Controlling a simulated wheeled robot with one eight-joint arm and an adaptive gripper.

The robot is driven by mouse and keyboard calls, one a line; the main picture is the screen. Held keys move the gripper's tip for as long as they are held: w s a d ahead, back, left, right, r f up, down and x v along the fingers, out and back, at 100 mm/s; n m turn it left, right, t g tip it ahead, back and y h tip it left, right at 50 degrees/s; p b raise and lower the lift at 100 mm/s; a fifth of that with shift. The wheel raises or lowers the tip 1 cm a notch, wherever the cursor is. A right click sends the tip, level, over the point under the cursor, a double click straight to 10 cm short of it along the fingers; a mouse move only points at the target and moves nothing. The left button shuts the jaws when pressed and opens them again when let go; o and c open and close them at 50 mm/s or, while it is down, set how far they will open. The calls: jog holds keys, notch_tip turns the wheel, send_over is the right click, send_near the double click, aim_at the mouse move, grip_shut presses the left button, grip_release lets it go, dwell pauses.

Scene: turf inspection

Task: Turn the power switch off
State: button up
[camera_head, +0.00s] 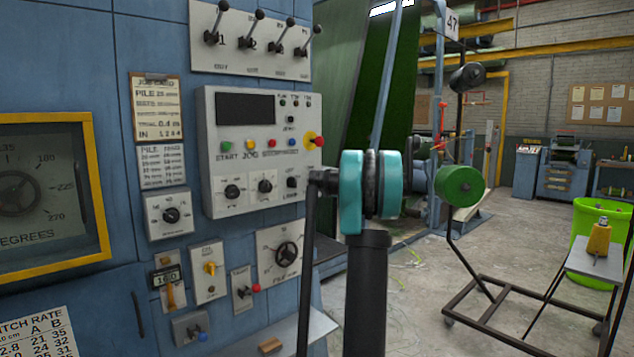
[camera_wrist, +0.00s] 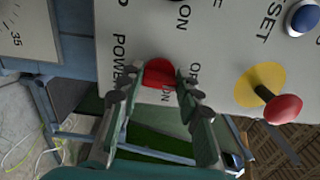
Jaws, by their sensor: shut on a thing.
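The power switch is a red knob (camera_wrist: 159,72) on a light grey panel in the wrist view. The word POWER is printed on its left; lettering reading ON and partly covered lettering, seemingly OFF, lie on its right and below. My gripper (camera_wrist: 151,87) has a finger on either side of the knob and is shut on it. The fingers hide part of the knob, and which mark it points to cannot be told. In the head view the grey control panel (camera_head: 225,199) is on the blue cabinet. My arm reaches its lower right corner, where the red knob cannot be made out.
A red mushroom button on a yellow disc (camera_wrist: 259,86) and a blue button (camera_wrist: 303,18) sit close by on the panel. Open floor with a black cart (camera_head: 480,293) lies to the right.

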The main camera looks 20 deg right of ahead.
jog(key=shift+n, duration=0.4)
jog(key=o, duration=1.2)
jog(key=shift+c, duration=0.2)
jog(key=shift+s, duration=0.1)
jog(key=v, duration=1.2)
